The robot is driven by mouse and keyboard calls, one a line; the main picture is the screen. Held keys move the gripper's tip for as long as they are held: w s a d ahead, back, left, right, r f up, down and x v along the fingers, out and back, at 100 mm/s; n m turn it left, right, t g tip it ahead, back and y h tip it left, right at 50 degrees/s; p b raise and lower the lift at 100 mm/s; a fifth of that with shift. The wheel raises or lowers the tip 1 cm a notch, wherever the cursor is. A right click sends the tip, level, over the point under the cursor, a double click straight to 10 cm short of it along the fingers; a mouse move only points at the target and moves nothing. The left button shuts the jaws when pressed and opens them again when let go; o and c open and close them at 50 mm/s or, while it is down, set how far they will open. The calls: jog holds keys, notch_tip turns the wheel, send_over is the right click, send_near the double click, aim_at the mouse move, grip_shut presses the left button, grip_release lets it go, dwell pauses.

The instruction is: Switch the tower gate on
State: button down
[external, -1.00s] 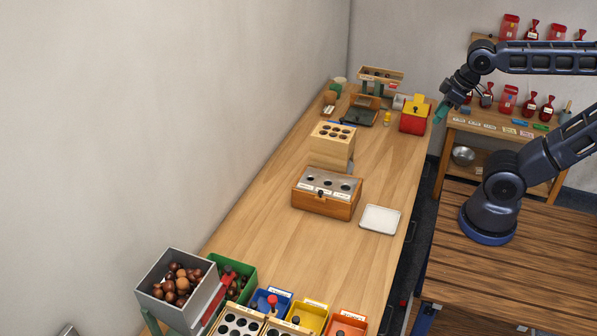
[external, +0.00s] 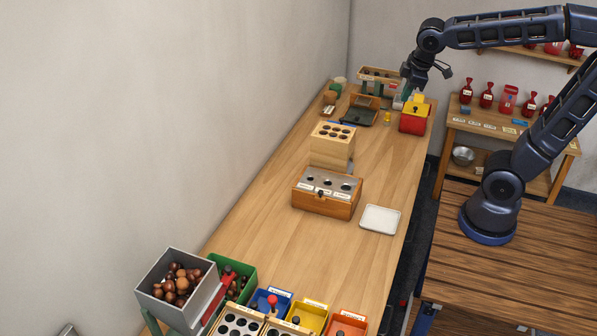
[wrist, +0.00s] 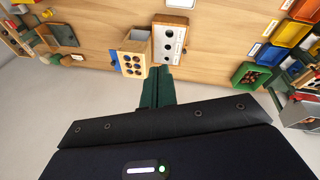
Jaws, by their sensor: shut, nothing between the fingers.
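No part is plainly marked as the tower gate. A tall pale wooden block (external: 324,152) with several round holes in its top stands mid-bench; it also shows in the wrist view (wrist: 131,57). In front of it is a brown wooden box (external: 325,203) with a metal top, three dark holes, small labels and a black knob (external: 320,194); it shows in the wrist view too (wrist: 169,42). My gripper (external: 402,98) is over the far end of the bench, beside a red and yellow box (external: 413,121). Its green fingers (wrist: 156,72) are shut and empty, apart from the block.
A grey hopper (external: 157,265) of chestnuts with a red lever (external: 222,283) stands at the near left. Coloured bins (external: 311,316) line the near end. A white tray (external: 380,219) lies right of the brown box.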

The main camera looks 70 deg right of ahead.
jog(key=w+d+f+n+g, duration=0.1)
jog(key=w+d+n, duration=0.25)
jog(key=w, duration=0.65)
jog(key=n+g+h, duration=0.1)
jog(key=n+g, duration=0.2)
jog(key=n, duration=0.3)
send_over(337, 131)
jog(key=w+a, duration=0.2)
jog(key=w, duration=0.2)
notch_tip(337, 131, down, 14)
jog(key=shift+w+d+f, duration=0.5)
jog(key=x, duration=1)
jog(key=shift+s+d+r, duration=0.1)
jog(key=shift+s+d, duration=0.05)
jog(key=shift+s, duration=0.05)
jog(key=d, duration=0.1)
jog(key=s+d, duration=0.1)
jog(key=shift+s+d+f, duration=0.15)
jog(key=shift+d+f, duration=0.2)
jog(key=shift+s+d, duration=0.2)
jog(key=shift+d, duration=0.2)
